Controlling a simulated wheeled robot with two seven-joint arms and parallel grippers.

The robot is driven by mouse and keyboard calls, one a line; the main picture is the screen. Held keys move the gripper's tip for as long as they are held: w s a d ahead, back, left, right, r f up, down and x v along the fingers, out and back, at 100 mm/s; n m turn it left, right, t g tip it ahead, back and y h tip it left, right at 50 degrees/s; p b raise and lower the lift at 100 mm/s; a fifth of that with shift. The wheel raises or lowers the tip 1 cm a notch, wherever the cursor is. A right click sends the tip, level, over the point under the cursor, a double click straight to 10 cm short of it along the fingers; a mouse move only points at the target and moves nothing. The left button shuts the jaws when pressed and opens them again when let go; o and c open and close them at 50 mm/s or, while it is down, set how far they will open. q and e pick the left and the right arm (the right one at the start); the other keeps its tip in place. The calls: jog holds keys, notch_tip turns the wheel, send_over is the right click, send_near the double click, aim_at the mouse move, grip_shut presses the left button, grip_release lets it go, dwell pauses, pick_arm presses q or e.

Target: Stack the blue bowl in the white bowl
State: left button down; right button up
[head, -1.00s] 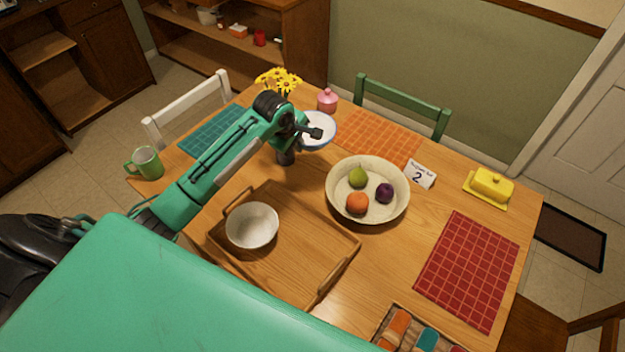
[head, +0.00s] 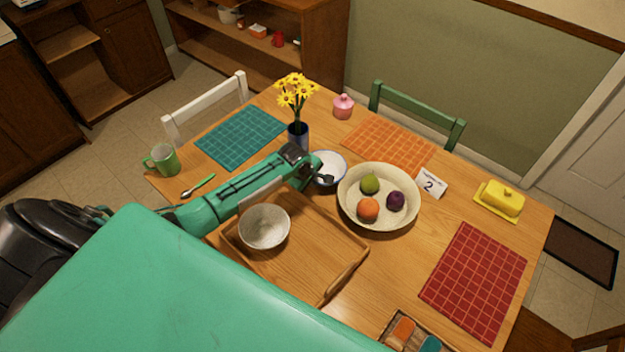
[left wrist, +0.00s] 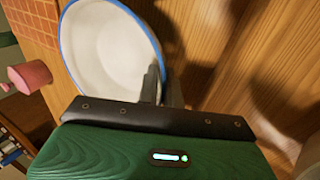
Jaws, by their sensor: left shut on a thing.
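The blue bowl (head: 331,160) has a white inside and a blue rim. My left gripper (head: 323,178) is shut on its near rim, left of the fruit bowl; I cannot tell how far above the table it is. In the left wrist view the blue bowl (left wrist: 108,45) tilts in the picture, with the gripper fingers (left wrist: 155,85) at its rim. The white bowl (head: 264,227) stands upright and empty on the left part of the wooden tray (head: 310,275), nearer than the blue bowl. My left forearm passes just behind it. My right gripper is not in view.
A cream bowl (head: 350,205) with several fruits stands right of the blue bowl. A vase of yellow flowers (head: 298,135) stands close behind the gripper. The tray's right part is clear.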

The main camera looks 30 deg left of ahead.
pick_arm(q)
jog(key=c, duration=2)
grip_release()
jog(key=shift+f, duration=0.1)
jog(key=o, duration=0.4)
jog(key=shift+o, duration=0.2)
